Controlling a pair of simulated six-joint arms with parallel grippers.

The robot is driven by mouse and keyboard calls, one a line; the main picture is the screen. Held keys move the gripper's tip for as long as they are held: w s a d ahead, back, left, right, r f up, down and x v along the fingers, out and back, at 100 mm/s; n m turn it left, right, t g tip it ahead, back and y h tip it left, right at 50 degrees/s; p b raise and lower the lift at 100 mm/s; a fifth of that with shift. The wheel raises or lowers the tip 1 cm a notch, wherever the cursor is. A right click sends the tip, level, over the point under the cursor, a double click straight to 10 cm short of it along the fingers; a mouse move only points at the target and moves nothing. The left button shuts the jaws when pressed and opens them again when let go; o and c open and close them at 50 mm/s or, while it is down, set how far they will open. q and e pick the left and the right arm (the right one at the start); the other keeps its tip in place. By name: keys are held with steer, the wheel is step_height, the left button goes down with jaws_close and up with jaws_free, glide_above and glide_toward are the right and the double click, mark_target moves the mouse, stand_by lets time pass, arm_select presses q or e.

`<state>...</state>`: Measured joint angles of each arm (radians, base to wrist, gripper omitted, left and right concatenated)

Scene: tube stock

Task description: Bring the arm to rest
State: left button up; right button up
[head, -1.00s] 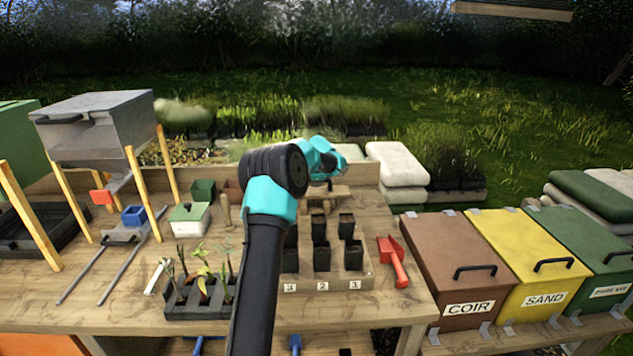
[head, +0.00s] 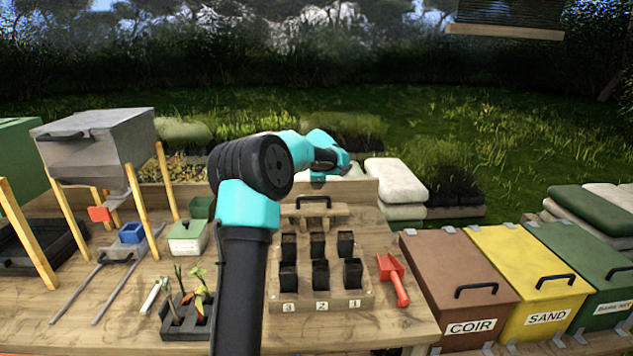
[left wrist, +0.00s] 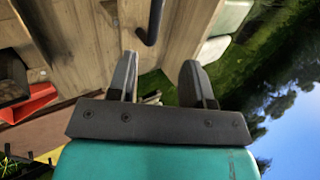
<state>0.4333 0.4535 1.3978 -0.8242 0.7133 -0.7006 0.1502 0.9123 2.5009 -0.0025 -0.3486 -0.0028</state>
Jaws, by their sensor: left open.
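My left arm (head: 250,200) rises from the bottom of the head view, bends at a dark joint, and its teal wrist (head: 318,152) points away over the back of the bench. The fingers cannot be made out in the head view. In the left wrist view my left gripper (left wrist: 160,82) has its two fingers apart with nothing between them. Below them show bench wood and the ground beyond. My right gripper is in neither view.
On the bench (head: 130,320) stand a pot board (head: 335,298) with several black pots, a red scoop (head: 393,280), a seedling tray (head: 185,325) and a grey hopper (head: 100,135) on wooden legs. Lidded bins, including COIR (head: 460,275), stand right. Open air surrounds the wrist.

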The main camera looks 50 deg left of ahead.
mark_target(315, 198)
arm_select(q)
steer(key=shift+f, duration=0.15)
steer(key=x, duration=1.1)
steer(key=shift+a, duration=0.1)
steer(key=shift+w+a+f, duration=0.15)
steer(key=shift+w+f, duration=0.05)
steer(key=shift+f, duration=0.6)
steer(key=shift+r, duration=0.55)
steer(key=v, duration=1.2)
steer(key=x, duration=1.2)
steer(key=shift+f, duration=0.6)
step_height(315, 198, up, 10)
steer(key=shift+f, duration=0.15)
